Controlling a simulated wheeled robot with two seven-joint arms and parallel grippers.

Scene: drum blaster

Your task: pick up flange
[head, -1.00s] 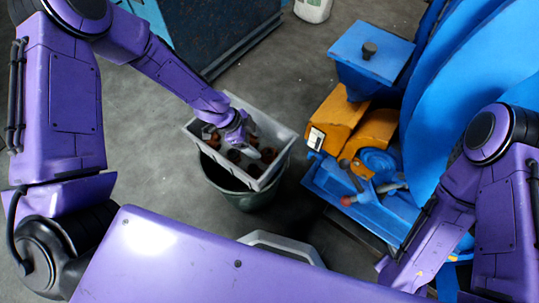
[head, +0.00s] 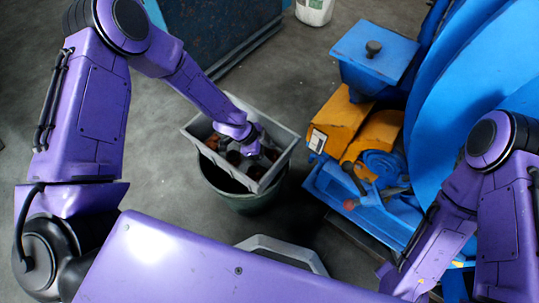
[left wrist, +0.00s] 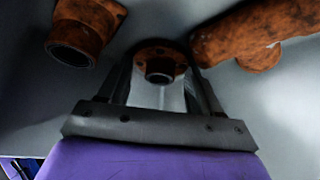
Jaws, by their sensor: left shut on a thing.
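A grey tray (head: 279,164) with several rusty brown pipe parts in it sits on top of a dark green bin (head: 246,201). My left gripper (head: 256,147) reaches into the tray from above. In the left wrist view, its two fingers (left wrist: 161,84) are closed around a rusty flange (left wrist: 158,56) with a dark round opening. Other rusty pipe parts lie at the upper left (left wrist: 84,32) and upper right (left wrist: 252,32) of that view. The head view shows my right arm at the right, but its gripper is not visible.
A large blue machine with an orange part (head: 343,120) and a red-knobbed lever (head: 350,204) stands to the right of the tray. A blue cabinet (head: 213,33) and a white bucket (head: 314,11) are at the back. Grey floor left of the bin is clear.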

